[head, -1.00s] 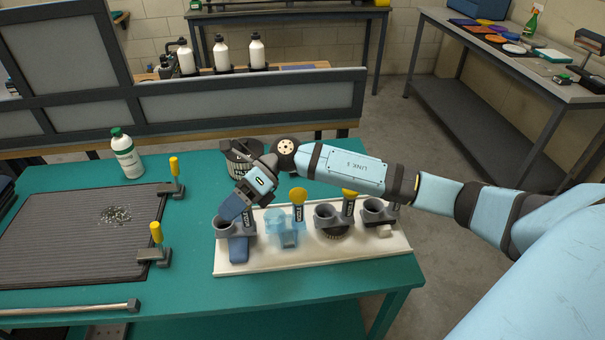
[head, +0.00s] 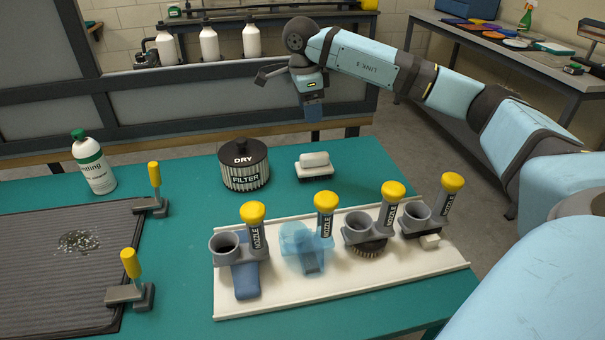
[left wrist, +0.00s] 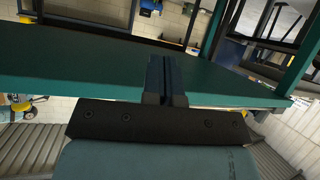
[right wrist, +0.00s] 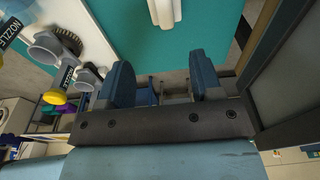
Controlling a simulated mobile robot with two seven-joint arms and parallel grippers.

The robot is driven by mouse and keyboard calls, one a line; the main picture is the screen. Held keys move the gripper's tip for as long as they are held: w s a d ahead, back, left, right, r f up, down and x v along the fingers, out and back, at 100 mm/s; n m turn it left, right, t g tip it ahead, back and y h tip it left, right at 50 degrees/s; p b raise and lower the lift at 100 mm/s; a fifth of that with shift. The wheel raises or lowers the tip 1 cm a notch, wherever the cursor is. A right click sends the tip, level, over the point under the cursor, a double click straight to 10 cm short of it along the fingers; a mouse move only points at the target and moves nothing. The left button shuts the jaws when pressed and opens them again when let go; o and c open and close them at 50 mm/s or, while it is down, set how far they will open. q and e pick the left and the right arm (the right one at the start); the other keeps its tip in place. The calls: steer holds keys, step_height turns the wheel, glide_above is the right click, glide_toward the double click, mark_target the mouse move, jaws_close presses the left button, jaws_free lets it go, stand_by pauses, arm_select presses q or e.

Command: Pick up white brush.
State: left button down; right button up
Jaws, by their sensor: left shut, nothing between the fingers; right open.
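The white brush (head: 314,165), with a white grip on dark bristles, stands on the green table behind the white tray. In the right wrist view its white body (right wrist: 165,12) shows at the top edge, roughly in line with the gap between the fingers. My right gripper (head: 312,112) hangs above and beyond the brush in the head view, apart from it. In the right wrist view its fingers (right wrist: 162,75) are open with nothing between them. My left gripper (left wrist: 167,65) shows only in its own wrist view, shut and empty beside the green table edge.
The white tray (head: 355,288) holds several yellow-capped nozzles with grey cups. A black filter canister (head: 243,165) stands left of the brush. A white bottle (head: 94,165) and a ribbed mat (head: 50,280) are further left. A grey-panelled barrier (head: 215,95) runs behind the table.

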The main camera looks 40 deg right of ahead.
steer(key=b, duration=0.2)
glide_toward(314, 154)
steer(key=f, duration=0.5)
steer(key=shift+s+d+f, duration=0.1)
steer(key=shift+s, duration=0.2)
steer(key=f, duration=0.2)
steer(key=d+f+b, duration=0.1)
steer(key=f, duration=0.2)
steer(key=c, duration=1.1)
